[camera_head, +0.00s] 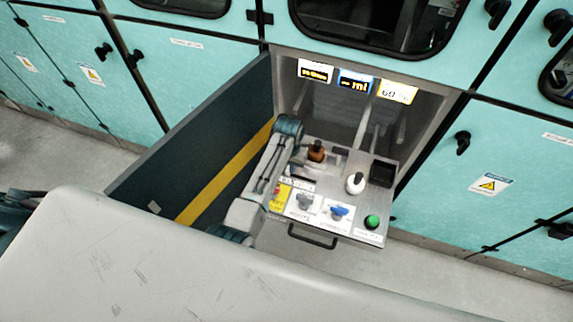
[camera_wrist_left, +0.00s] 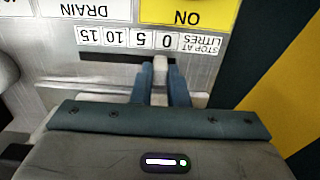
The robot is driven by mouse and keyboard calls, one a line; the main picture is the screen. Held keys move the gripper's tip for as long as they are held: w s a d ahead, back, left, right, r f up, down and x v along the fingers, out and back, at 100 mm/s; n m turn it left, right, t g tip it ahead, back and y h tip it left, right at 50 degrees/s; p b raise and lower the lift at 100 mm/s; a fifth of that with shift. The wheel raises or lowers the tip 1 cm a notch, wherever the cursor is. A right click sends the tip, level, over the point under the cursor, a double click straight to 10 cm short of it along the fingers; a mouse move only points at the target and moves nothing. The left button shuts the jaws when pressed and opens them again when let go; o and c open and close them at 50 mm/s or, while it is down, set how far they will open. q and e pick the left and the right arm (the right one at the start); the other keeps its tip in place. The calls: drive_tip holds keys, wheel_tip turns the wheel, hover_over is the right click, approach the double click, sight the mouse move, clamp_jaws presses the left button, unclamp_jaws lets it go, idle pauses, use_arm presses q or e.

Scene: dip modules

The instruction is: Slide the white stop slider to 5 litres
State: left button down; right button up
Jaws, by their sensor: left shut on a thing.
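The white stop slider (camera_wrist_left: 160,70) stands in a dark slot (camera_wrist_left: 110,57) under the upside-down "STOP AT LITRES" scale (camera_wrist_left: 142,40) in the left wrist view. It is close to the 0 mark, slightly on the side of the 5. My left gripper (camera_wrist_left: 162,88) is shut on the slider, with one teal finger on each side of it. In the head view my left gripper (camera_head: 290,168) is over the left part of the pulled-out metal panel (camera_head: 335,190); the slider itself is hard to make out there. My right gripper is not in view.
The panel also carries an orange-brown knob (camera_head: 317,150), a white knob (camera_head: 355,183), a blue knob (camera_head: 339,212) and a green button (camera_head: 372,221). An open dark door (camera_head: 185,150) with a yellow stripe stands at the left. Small displays (camera_head: 355,83) hang above.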

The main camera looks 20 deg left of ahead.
sight(295, 176)
use_arm(q)
drive_tip(key=shift+d+r+p, duration=0.1)
drive_tip(key=shift+d+p, duration=0.25)
drive_tip(key=shift+d, duration=0.85)
drive_tip(key=c, duration=1.4)
unclamp_jaws()
wheel_tip(295, 176, up, 11)
drive_tip(key=b, duration=0.2)
